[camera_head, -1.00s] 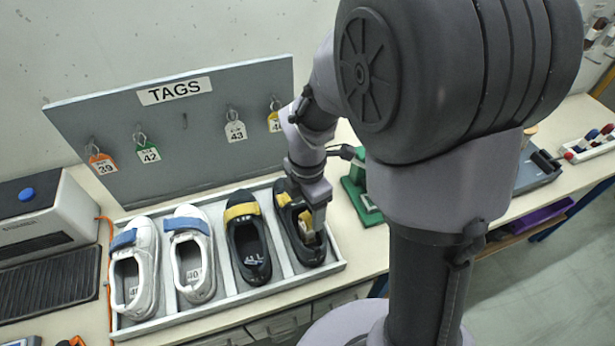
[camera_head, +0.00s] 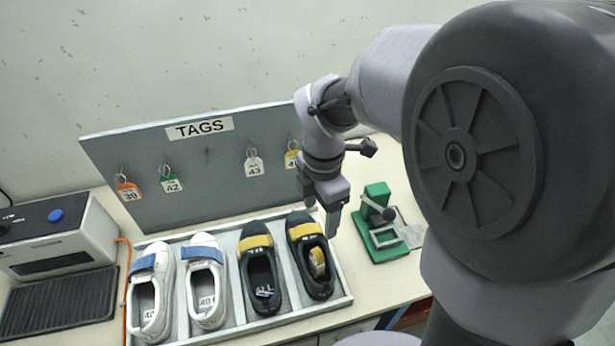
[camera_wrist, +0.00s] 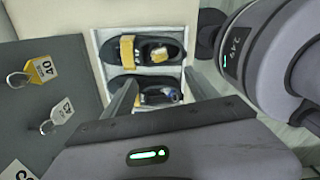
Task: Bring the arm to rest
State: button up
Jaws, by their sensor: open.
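My gripper (camera_head: 332,222) is open and empty in the head view, raised above the right edge of the shoe tray. In the wrist view its two fingers (camera_wrist: 160,92) are spread apart with nothing between them. A black shoe with a yellow strap (camera_head: 305,236) stands at the right end of the tray, with a yellow object (camera_head: 317,262) inside its opening. The wrist view also shows this shoe (camera_wrist: 170,48). A second black shoe (camera_head: 255,240) stands to its left, partly behind the fingers in the wrist view.
Two white shoes with blue straps (camera_head: 205,282) fill the left of the tray (camera_head: 310,308). The grey TAGS board (camera_head: 215,190) with several hanging tags stands behind. A green device (camera_head: 377,215) is right of the gripper. A grey machine (camera_head: 60,240) stands at the far left.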

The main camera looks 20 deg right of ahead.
jog(key=s+a+m+t+y+b, duration=0.1)
jog(key=s+m+b, duration=0.4)
jog(key=m, duration=0.7)
jog(key=s+a+f+m+t+y+b, duration=0.1)
jog(key=s+a+m+t+b, duration=0.2)
jog(key=m, duration=0.9)
jog(key=s+t+b, duration=0.1)
jog(key=s+b, duration=0.2)
jog(key=s, duration=0.1)
jog(key=shift+s+m+t, duration=0.4)
jog(key=shift+f, duration=0.1)
